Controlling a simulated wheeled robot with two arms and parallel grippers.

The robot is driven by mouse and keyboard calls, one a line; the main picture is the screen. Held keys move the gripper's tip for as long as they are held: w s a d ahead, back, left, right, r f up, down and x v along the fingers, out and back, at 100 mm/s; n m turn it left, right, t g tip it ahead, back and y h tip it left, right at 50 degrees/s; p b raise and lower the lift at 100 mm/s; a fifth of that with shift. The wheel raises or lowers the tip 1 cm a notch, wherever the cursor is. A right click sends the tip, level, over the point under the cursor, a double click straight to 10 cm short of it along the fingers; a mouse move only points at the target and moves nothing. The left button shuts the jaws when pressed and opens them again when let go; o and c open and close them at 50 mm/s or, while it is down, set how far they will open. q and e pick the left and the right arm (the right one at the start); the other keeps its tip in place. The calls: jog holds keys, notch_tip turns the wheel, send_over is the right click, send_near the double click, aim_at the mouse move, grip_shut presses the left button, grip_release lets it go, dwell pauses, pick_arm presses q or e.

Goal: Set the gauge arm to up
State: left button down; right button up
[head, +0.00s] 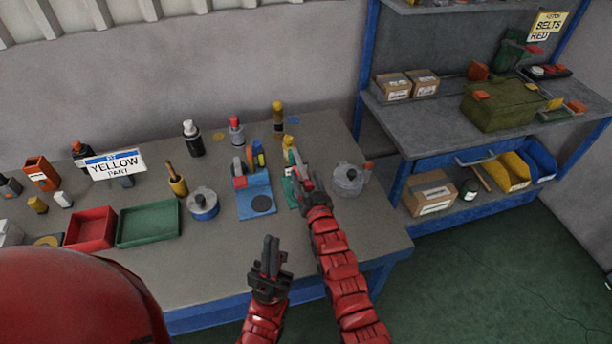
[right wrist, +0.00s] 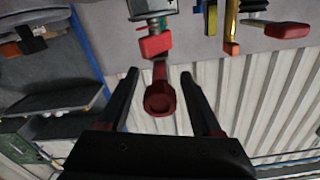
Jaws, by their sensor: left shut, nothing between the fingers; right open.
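A small fixture with a green base (head: 290,192) and a yellow top (head: 289,143) stands on the bench, partly hidden by my right gripper (head: 300,178). In the right wrist view, a red arm with a rounded end (right wrist: 160,96) reaches between the open fingers of my right gripper (right wrist: 159,76). It runs from a red piece below a grey block (right wrist: 152,8). The fingers stand on both sides of it, and I see no clear contact. Whether this is the gauge arm, and its setting, I cannot tell. My left gripper (head: 271,242) is shut and empty over the front of the bench.
A blue-based fixture (head: 262,203) stands just left of the green one, and a grey round pot (head: 348,180) to its right. Several bottles stand behind. A green tray (head: 148,224) and red tray (head: 90,229) lie left. A blue-framed shelf (head: 400,150) stands at right.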

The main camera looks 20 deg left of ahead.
jog(key=shift+w+a, duration=0.1)
jog(key=shift+w, duration=0.05)
grip_shut()
dwell(0.4)
dwell(1.0)
